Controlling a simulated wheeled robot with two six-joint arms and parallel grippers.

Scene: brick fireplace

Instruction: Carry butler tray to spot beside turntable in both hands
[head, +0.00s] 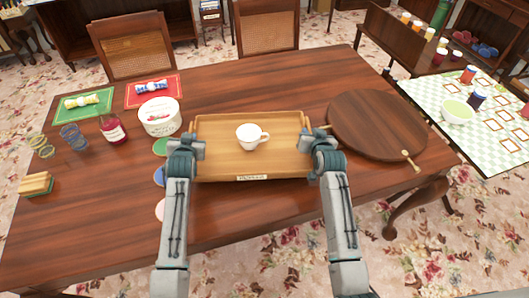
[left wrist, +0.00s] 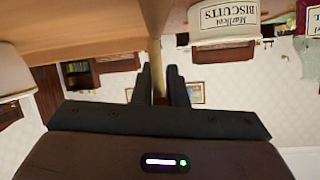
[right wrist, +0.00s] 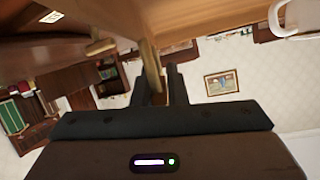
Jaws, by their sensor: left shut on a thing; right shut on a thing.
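The butler tray (head: 215,125) is a light wooden tray with a small label on its front edge, at the middle of the table in the head view. A white cup (head: 250,137) stands upright on it. The turntable (head: 376,120) is a round dark wooden board just right of the tray. My left gripper (head: 197,145) is at the tray's left side, shut on its edge; the left wrist view shows the fingers (left wrist: 165,85) around a wooden part. My right gripper (head: 324,142) is shut on the tray's right side, close to the turntable; its fingers (right wrist: 160,85) also show in the right wrist view.
A biscuit tin (head: 160,116), a red jar (head: 112,129) and coloured coasters (head: 160,146) are left of the tray. Green (head: 83,104) and red (head: 153,90) mats lie farther back. A side table (head: 430,103) with a bowl (head: 457,111) stands right.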

